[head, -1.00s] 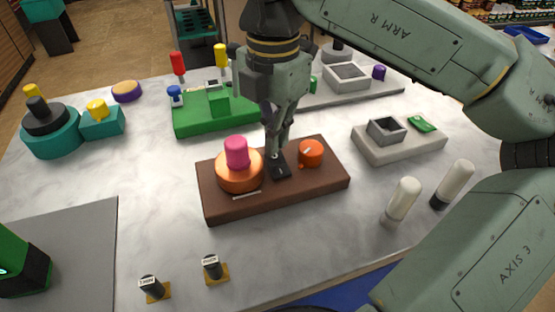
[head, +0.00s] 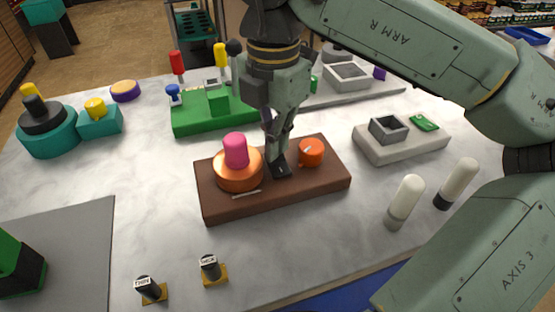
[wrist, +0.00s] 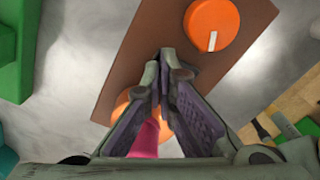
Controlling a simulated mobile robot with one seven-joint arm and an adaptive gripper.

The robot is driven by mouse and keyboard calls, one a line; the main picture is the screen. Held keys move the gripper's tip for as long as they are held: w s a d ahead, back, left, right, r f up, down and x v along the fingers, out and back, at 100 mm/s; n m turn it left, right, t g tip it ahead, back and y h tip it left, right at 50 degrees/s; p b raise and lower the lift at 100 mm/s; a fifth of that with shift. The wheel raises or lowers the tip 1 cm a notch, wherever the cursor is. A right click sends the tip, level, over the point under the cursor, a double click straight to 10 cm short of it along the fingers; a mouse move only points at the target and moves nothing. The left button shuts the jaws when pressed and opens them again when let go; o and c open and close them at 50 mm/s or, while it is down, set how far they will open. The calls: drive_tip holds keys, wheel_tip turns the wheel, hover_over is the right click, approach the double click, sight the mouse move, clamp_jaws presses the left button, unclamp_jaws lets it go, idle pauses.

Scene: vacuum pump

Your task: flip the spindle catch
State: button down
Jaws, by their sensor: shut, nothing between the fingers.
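A brown board (head: 232,206) lies on the table and carries an orange round base (head: 238,176) with a pink knob (head: 236,150) on top. An orange dial (head: 311,152) with a white pointer sits at its right; the dial also shows in the wrist view (wrist: 211,27). A small black piece (head: 281,171) with a light mark lies between them; I cannot tell whether it is the spindle catch. My gripper (head: 276,160) points down at this piece, shut and empty. Its fingertips (wrist: 166,56) hide what is under them. I cannot tell whether they touch.
A green block unit (head: 200,122) stands behind the board. A pale tray (head: 400,150) is at right, with two white-topped cylinders (head: 406,196) in front of it. Two small black labelled pegs (head: 210,267) stand at the front. Bare tabletop lies left of the board.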

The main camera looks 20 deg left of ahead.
drive_tip(key=shift+f+b, duration=0.35)
drive_tip(key=shift+f, duration=0.1)
drive_tip(key=shift+r, duration=0.2)
drive_tip(key=shift+r+p, duration=2.4)
drive_tip(key=shift+r, duration=1)
drive_tip(key=shift+f, duration=0.1)
